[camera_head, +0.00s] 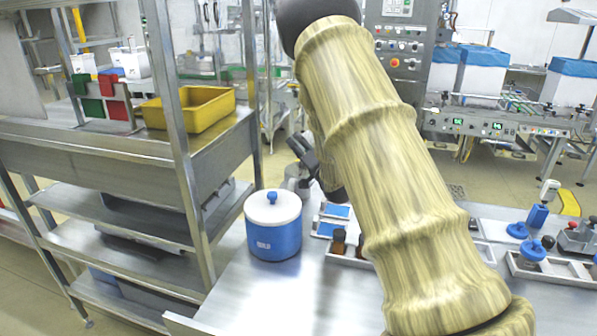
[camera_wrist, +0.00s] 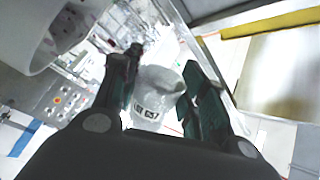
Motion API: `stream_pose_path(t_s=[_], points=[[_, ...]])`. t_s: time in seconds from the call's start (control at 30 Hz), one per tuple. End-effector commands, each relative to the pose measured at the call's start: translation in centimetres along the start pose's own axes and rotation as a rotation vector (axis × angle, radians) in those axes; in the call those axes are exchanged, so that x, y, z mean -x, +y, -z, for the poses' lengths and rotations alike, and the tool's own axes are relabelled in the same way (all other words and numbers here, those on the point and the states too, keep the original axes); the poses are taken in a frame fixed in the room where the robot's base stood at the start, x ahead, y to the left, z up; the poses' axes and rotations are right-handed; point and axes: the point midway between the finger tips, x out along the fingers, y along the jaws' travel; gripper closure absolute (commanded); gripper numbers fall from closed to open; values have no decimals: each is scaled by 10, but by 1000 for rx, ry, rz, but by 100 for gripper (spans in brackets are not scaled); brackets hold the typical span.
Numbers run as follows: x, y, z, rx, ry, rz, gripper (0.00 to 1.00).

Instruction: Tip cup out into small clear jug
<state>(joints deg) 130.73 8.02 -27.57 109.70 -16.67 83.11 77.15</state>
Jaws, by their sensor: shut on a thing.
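My gripper (camera_wrist: 162,62) shows in the wrist view with its two dark fingers on either side of a pale, translucent cup (camera_wrist: 158,92) bearing a dark printed label. It is shut on this cup. Whether the cup holds anything cannot be told. In the head view my gripper (camera_head: 303,153) is a small dark shape largely hidden by my wood-patterned arm, above the metal table. I cannot make out a separate small clear jug in either view; my arm covers much of the table.
A blue pot (camera_head: 273,238) with a white lid stands on the metal table (camera_head: 262,298). A shelf rack with a yellow bin (camera_head: 190,108) stands left. Trays with blue-handled tools (camera_head: 532,250) are at right.

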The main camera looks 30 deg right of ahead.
Motion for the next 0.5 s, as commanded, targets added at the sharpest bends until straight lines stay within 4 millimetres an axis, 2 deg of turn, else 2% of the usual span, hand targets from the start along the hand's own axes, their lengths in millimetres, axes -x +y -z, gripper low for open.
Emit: stream_pose_path(t_s=[0.2,0.5], points=[[3,15,-14,137,-28,0,82],[2,11,-18,328,-66,3,82]])
